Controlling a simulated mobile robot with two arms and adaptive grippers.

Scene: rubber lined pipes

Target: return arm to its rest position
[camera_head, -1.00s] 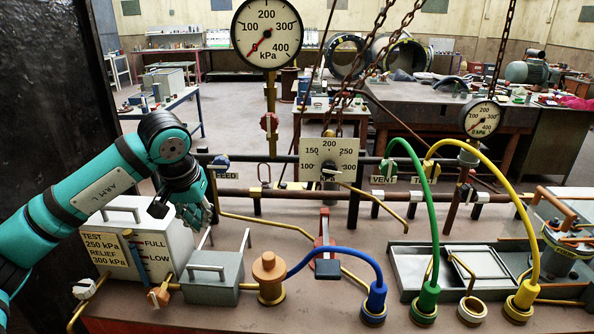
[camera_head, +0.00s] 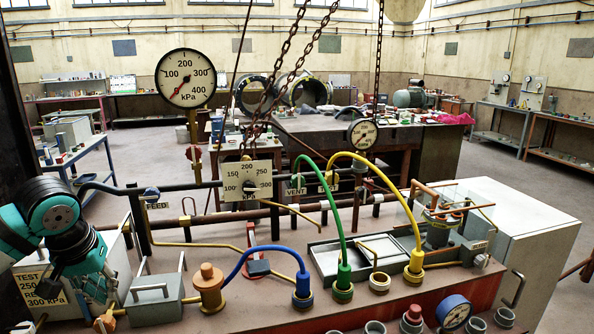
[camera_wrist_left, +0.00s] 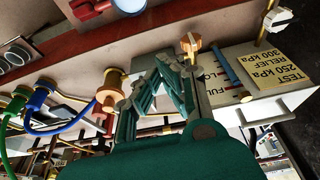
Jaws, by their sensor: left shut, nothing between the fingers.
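My left arm is teal and comes in at the left edge of the head view. My left gripper (camera_head: 97,287) points down in front of the white tank (camera_head: 30,265) with the TEST label, left of the grey lidded box (camera_head: 152,298). It hides part of the tank and its label. In the left wrist view the fingers of the left gripper (camera_wrist_left: 170,65) are shut with nothing between them. The tank (camera_wrist_left: 235,85) shows behind them there, with an orange valve handle (camera_wrist_left: 191,43) near the tips. The right gripper is in neither view.
Green (camera_head: 335,195) and yellow (camera_head: 395,185) hoses arch over the tray (camera_head: 325,262). A large gauge (camera_head: 186,78) rises behind the pipes. Open floor shows at the right.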

